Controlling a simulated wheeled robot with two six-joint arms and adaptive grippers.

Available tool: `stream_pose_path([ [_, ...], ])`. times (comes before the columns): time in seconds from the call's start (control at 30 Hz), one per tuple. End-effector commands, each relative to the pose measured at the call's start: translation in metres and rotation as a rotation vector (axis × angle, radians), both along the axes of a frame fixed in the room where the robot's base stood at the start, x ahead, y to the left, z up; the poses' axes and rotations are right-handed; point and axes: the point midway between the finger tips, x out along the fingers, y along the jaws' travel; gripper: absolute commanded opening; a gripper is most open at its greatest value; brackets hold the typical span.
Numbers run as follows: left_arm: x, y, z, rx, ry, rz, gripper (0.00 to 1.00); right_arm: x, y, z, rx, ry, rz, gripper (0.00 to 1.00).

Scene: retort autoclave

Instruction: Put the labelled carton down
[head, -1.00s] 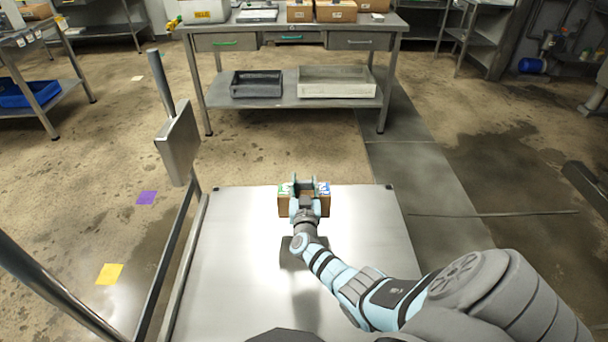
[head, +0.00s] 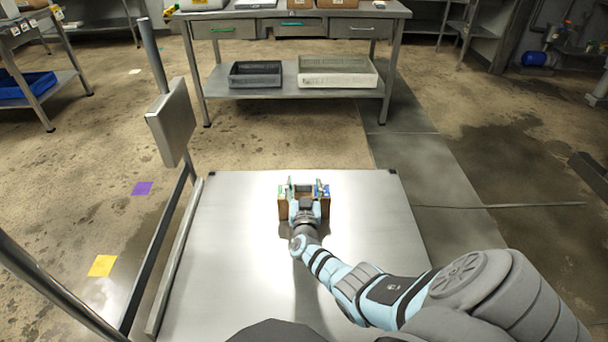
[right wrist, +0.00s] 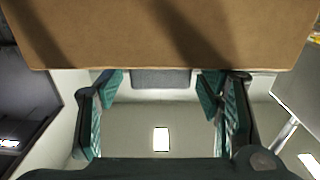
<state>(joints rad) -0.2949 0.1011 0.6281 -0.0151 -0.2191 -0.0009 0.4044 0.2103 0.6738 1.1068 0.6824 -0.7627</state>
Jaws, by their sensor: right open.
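The labelled carton (head: 283,209) is a brown box with green-and-white and blue marks on top. It rests on the bare metal platform (head: 230,250), towards its far edge. My right gripper (head: 307,189) is over the carton in the head view, its fingers apart and covering the carton's middle. In the right wrist view a plain brown face of the carton (right wrist: 160,35) fills the top. The open fingers of my right gripper (right wrist: 163,85) stand to either side below it; whether they touch the carton I cannot tell. My left gripper is not in view.
A grey post with a flat panel (head: 172,122) and a rail stand along the platform's left side. A steel workbench (head: 225,80) stands beyond, with a dark tray (head: 256,81) and a pale tray (head: 338,80) on its lower shelf. The platform around the carton is clear.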

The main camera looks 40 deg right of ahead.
Motion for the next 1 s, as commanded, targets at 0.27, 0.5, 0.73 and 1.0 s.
stream_pose_path([
  [0.27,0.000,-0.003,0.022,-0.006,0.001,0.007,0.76,-0.020,0.017,0.005,0.001,0.002,0.001,0.60],
  [0.5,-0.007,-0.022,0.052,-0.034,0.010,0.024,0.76,-0.071,0.059,0.005,0.002,0.002,0.000,0.60],
  [0.73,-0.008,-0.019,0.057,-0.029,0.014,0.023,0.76,-0.092,0.077,0.001,-0.001,-0.001,0.000,0.60],
  [1.0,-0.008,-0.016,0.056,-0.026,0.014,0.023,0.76,-0.092,0.077,0.000,-0.001,-0.001,0.000,0.60],
])
